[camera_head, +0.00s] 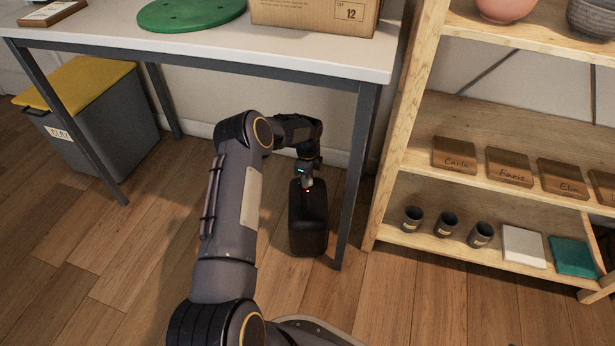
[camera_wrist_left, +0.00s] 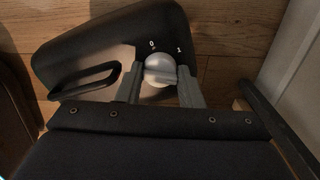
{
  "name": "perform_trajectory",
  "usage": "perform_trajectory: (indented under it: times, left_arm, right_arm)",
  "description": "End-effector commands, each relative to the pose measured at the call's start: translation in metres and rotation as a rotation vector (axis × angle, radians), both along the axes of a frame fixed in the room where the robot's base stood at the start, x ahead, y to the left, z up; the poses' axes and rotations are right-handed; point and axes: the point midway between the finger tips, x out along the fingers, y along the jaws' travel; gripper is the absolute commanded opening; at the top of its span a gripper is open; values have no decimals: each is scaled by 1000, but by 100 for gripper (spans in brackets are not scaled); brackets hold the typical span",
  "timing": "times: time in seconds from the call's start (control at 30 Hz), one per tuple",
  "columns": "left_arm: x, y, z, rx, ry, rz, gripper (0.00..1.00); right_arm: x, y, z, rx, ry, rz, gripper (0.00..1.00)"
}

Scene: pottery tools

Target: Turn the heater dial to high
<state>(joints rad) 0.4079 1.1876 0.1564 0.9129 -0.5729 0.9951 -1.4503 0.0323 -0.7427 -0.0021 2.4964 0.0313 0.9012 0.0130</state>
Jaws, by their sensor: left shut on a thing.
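The heater (camera_head: 308,225) is a dark upright box on the floor under the table, beside its right front leg. In the left wrist view the heater's top (camera_wrist_left: 85,50) is black, with a looped handle at left. Its dial (camera_wrist_left: 158,66) is a round silver-white knob, with marks "0" and "1" printed beyond it. My left gripper (camera_wrist_left: 161,80) is shut on the dial, one finger on each side. In the head view my left gripper (camera_head: 307,184) is at the heater's top, and the dial is hidden there. My right gripper is not in view.
The white table (camera_head: 330,55) stands over the heater, its grey leg (camera_head: 356,180) close at right. A wooden shelf (camera_head: 480,257) with cups and name blocks stands further right. A grey bin (camera_head: 100,125) with a yellow lid is at left.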

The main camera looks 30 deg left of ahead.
Motion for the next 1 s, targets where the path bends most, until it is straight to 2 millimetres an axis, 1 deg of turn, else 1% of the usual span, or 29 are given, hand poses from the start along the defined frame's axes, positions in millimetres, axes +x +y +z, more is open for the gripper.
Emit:
perform_trajectory:
  times: [0.47, 0.5, 0.63, 0.9, 1.0]
  left_arm:
    - [1, 0, 1, -1, -2, -11, 11]
    - [1, 0, 1, -1, -2, -11, 39]
    - [1, 0, 0, -1, -2, -11, 55]
    - [0, 0, 1, 0, -1, -11, 55]
    - [0, 0, 5, 0, -1, -11, 55]
  right_arm:
    - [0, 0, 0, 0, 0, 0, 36]
    - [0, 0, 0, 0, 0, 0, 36]
    - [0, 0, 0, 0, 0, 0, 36]
    - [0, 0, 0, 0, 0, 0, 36]
    - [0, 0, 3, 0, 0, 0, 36]
